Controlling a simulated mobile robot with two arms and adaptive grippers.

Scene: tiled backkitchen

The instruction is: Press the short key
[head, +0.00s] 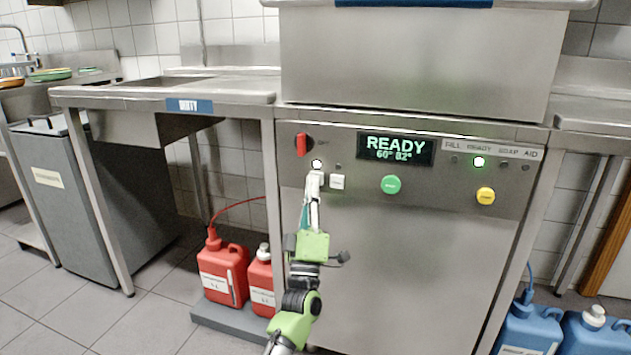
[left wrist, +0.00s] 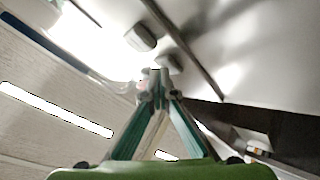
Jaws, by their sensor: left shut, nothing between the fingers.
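The steel machine's front panel (head: 450,185) carries two small pale keys side by side at its left. The right key (head: 337,182) is in plain view; the left one is largely covered by my gripper. I cannot read which is the short key. A lamp (head: 316,163) above the left key glows white. My left gripper (head: 314,185) is shut and empty, its tips over the left key; contact cannot be told. In the left wrist view, the shut fingertips (left wrist: 155,76) point at the panel, close below a small key-like block (left wrist: 168,64); another block (left wrist: 140,37) is farther up.
The panel also has a red rotary switch (head: 301,144), a READY display (head: 396,148), a green button (head: 390,185) and a yellow button (head: 485,196). Red canisters (head: 223,272) stand low at left, blue ones (head: 528,325) at right.

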